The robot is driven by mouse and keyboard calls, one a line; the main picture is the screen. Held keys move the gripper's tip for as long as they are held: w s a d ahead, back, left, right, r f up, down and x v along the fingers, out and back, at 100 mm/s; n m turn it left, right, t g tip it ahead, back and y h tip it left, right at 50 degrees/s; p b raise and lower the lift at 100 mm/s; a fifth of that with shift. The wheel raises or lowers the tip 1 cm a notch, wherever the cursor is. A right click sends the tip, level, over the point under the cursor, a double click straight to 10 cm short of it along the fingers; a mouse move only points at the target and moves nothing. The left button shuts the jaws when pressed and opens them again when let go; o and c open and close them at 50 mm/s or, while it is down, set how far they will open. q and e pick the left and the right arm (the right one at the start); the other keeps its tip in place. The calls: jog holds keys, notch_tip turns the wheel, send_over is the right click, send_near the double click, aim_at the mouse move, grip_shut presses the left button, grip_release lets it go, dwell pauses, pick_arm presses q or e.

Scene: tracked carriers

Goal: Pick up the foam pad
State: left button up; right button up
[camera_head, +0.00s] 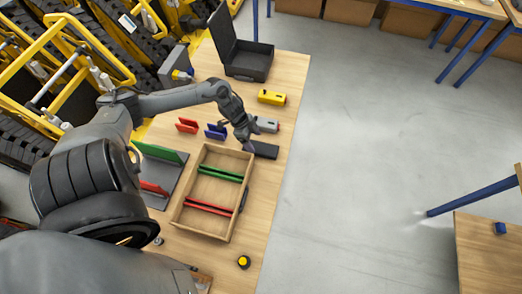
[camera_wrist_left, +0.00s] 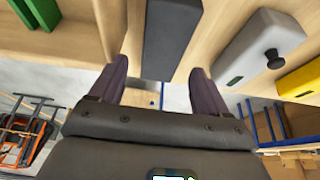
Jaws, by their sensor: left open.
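The foam pad looks to be the dark grey flat block (camera_head: 265,151) lying on the wooden table, just beyond the top right corner of the wooden tray. It also shows in the left wrist view (camera_wrist_left: 170,38), at the top middle. My left gripper (camera_head: 249,147) is at the pad's left end in the head view. In the left wrist view the gripper (camera_wrist_left: 160,68) is open, with its two fingers spread on either side of the pad's near end. I cannot tell whether a finger touches it. My right gripper is not in view.
The wooden tray (camera_head: 228,232) holds green and red rails. A grey box with a knob (camera_wrist_left: 262,45) and a yellow box (camera_head: 272,98) stand close by. Blue (camera_head: 216,131) and red (camera_head: 187,125) brackets lie left of the gripper. An open black case (camera_head: 248,66) stands farther back.

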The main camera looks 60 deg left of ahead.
aim_at(260, 147)
pick_arm(q)
jog(key=shift+b+x, duration=0.55)
jog(key=shift+x, duration=2.4)
jog(key=shift+w+a, duration=0.1)
jog(key=shift+w, duration=0.1)
jog(key=c, duration=0.8)
